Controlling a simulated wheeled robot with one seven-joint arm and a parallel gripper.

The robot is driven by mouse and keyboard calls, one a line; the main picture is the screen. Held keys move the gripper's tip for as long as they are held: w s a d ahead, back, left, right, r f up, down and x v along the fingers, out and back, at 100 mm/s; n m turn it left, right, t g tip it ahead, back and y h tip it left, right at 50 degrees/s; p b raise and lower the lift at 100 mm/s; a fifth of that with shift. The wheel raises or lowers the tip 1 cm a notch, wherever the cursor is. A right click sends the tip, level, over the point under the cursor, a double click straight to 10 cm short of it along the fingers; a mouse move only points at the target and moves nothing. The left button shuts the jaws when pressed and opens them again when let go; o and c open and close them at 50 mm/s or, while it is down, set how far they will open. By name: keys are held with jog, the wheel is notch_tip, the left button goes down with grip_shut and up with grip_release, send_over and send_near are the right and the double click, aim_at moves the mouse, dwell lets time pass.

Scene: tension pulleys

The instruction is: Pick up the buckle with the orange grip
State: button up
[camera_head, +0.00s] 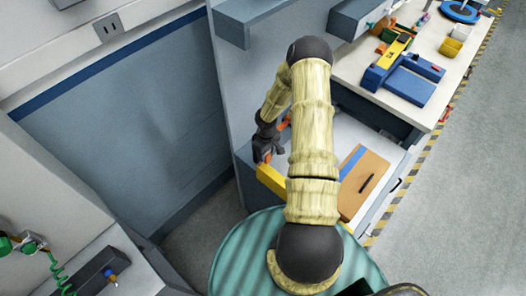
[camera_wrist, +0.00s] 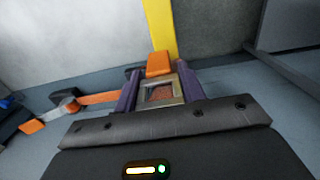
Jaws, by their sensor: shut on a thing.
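The buckle (camera_wrist: 164,93) shows in the wrist view as a squarish metal frame with an orange grip (camera_wrist: 159,64) at its far end. It sits between the two purple fingers of my gripper (camera_wrist: 161,86), which is shut on it. An orange strap (camera_wrist: 97,98) runs off to the left of the fingers towards a dark round fitting. In the head view my gripper (camera_head: 266,147) is small and dark beside the grey panel, with a bit of orange at its tip. The buckle's details cannot be made out there.
A yellow bar (camera_head: 271,181) lies just below my gripper and also shows in the wrist view (camera_wrist: 160,28). A brown board (camera_head: 364,182) with a dark handle lies to the right on a pale surface. A workbench (camera_head: 437,108) with blue and yellow items stands at the upper right.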

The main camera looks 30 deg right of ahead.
notch_tip(320, 180, up, 13)
jog(key=shift+w+r+b, duration=0.1)
jog(key=shift+b, duration=0.85)
jog(key=a+f+m, duration=0.2)
jog(key=a+f, duration=0.1)
jog(key=a, duration=0.4)
jog(key=a+f+m, duration=0.2)
jog(key=a+f, duration=0.2)
jog(key=a, duration=0.4)
jog(key=shift+a+f, duration=0.25)
